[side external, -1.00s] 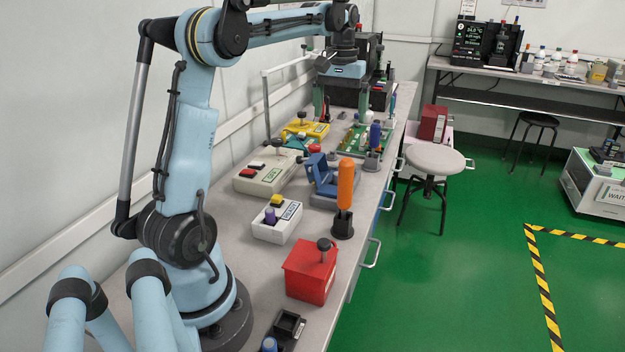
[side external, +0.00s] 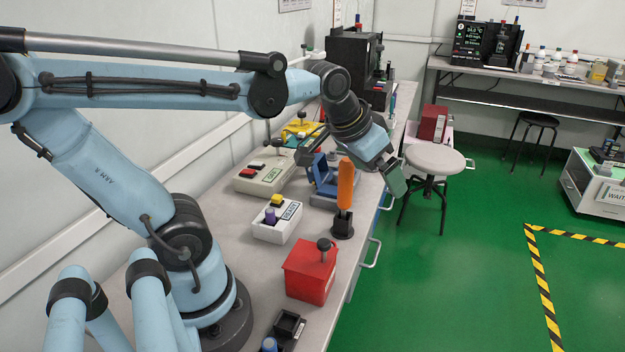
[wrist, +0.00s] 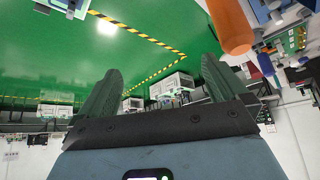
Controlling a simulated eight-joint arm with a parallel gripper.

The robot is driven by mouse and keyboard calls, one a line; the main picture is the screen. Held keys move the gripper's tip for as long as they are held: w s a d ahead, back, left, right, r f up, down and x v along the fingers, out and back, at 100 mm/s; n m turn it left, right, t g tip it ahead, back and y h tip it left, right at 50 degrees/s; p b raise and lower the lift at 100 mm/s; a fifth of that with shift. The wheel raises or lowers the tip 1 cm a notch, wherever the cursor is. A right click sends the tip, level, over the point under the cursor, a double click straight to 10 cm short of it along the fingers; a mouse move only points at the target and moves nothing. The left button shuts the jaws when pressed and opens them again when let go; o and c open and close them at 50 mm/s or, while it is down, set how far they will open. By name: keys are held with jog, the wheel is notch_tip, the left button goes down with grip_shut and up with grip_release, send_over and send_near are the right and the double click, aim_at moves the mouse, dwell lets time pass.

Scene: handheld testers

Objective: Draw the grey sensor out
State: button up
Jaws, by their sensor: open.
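Two knob-topped parts could be the grey sensor, and I cannot tell which it is. One is a dark grey knob (side external: 323,244) on a thin stem, upright in the top of the red box (side external: 310,275). The other is a grey-brown knob (side external: 277,142) on the beige tester (side external: 264,178) further back. My gripper (side external: 394,182) is tilted out over the bench's right edge, beyond the red box and apart from both knobs. In the wrist view its two green fingers (wrist: 162,75) are spread and empty, with floor behind them. No grey sensor is clear in that view.
An orange-handled tool (side external: 346,185) stands upright in a dark holder close to my gripper; its handle (wrist: 230,25) shows in the wrist view. A white tester (side external: 277,226), blue vise (side external: 321,178) and yellow tester (side external: 305,130) stand around. A stool (side external: 434,158) is right of the bench.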

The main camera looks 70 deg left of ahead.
jog(key=shift+m+t+h, duration=0.3)
jog(key=shift+m+t, duration=0.1)
jog(key=shift+m, duration=0.1)
jog(key=s+d+f, duration=0.3)
jog(key=shift+s+f, duration=0.15)
jog(key=shift+s+d+f, duration=0.1)
jog(key=shift+s+f, duration=0.1)
jog(key=shift+s, duration=0.05)
jog(key=shift+c, duration=0.8)
jog(key=shift+s, duration=0.1)
jog(key=shift+c, duration=1.1)
jog(key=shift+r, duration=0.4)
jog(key=shift+c, duration=1.3)
notch_tip(320, 180, up, 6)
jog(key=shift+f, duration=0.2)
jog(key=c, duration=0.6)
jog(key=shift+o, duration=0.2)
jog(key=m+g+h, duration=0.1)
jog(key=m+g, duration=0.2)
jog(key=m, duration=0.1)
send_over(337, 173)
jog(key=s+a, duration=0.2)
jog(key=s, duration=0.3)
jog(key=f, duration=0.4)
jog(key=shift+d, duration=0.2)
jog(key=shift+w+f, duration=0.1)
jog(key=shift+f, duration=0.45)
jog(key=x, duration=1.1)
jog(key=shift+w+d+f, duration=0.2)
jog(key=shift+d+f, duration=0.1)
